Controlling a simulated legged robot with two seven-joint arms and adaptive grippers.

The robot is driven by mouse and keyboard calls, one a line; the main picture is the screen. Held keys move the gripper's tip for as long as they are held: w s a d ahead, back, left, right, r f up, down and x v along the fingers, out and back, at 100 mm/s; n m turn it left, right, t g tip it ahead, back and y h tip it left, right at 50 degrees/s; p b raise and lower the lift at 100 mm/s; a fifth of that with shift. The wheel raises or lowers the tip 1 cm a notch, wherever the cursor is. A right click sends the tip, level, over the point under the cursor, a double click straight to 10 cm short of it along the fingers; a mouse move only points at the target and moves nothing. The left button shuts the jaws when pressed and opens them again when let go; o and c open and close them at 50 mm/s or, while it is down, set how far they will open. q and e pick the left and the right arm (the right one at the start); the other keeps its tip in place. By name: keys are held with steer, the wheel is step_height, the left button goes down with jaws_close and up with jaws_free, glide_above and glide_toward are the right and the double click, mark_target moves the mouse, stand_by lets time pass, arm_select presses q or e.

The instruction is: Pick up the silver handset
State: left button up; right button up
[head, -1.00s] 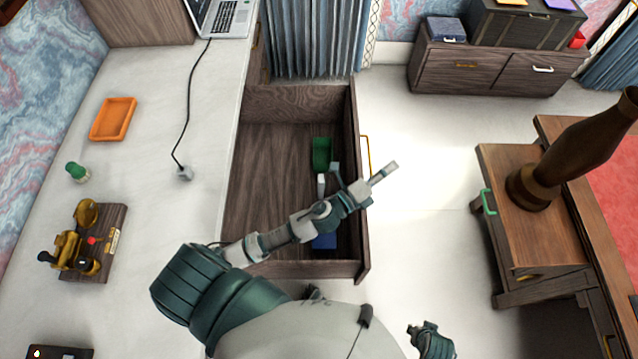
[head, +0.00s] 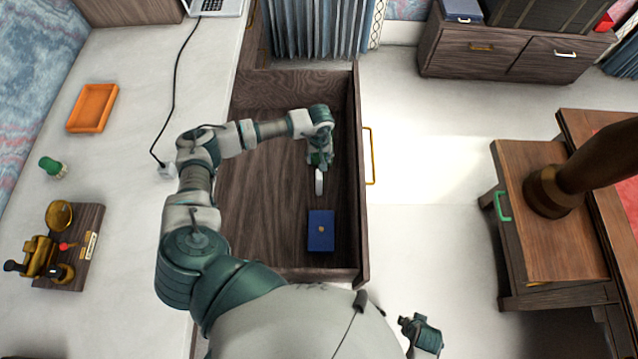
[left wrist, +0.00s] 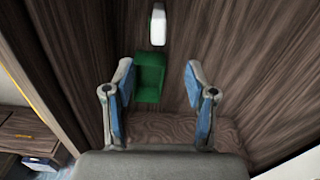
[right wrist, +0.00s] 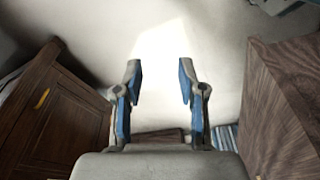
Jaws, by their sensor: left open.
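The silver handset (head: 319,182) lies in the open drawer, a small pale upright-looking bar just in front of my left gripper (head: 319,157). It also shows in the left wrist view (left wrist: 157,25), beyond the fingertips and apart from them. My left gripper is open and empty, pointing down into the drawer; in the left wrist view its two fingers (left wrist: 159,68) stand wide apart. A green open box (left wrist: 150,77) lies between the handset and the fingers' base; my gripper mostly hides it in the head view. My right gripper (right wrist: 160,68) is open and empty, over the floor.
A blue box (head: 321,230) lies in the drawer near its front end. The drawer's wooden walls (head: 353,200) stand close on the right. The drawer's left part is bare. The desk (head: 140,215) holds an orange tray (head: 92,108) and a brass device (head: 50,250).

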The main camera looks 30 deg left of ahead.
arm_select(q)
glide_above(321, 175)
steer(key=f, duration=0.4)
steer(key=shift+s+d+f, duration=0.1)
steer(key=shift+s, duration=0.1)
steer(key=f, duration=0.1)
steer(key=a+f, duration=0.1)
steer(key=a+f+b, duration=0.1)
steer(key=f, duration=0.1)
steer(key=shift+f, duration=0.1)
steer(key=f, duration=0.3)
steer(key=shift+w+d+f+b, duration=0.2)
steer(key=shift+d+f+b, duration=0.1)
steer(key=shift+f+b, duration=0.05)
steer(key=shift+d+f, duration=0.15)
steer(key=shift+d, duration=0.45)
steer(key=shift+c, duration=0.2)
arm_select(e)
steer(key=r, duration=0.5)
steer(key=shift+s+d+r, duration=0.15)
steer(key=shift+d, duration=0.2)
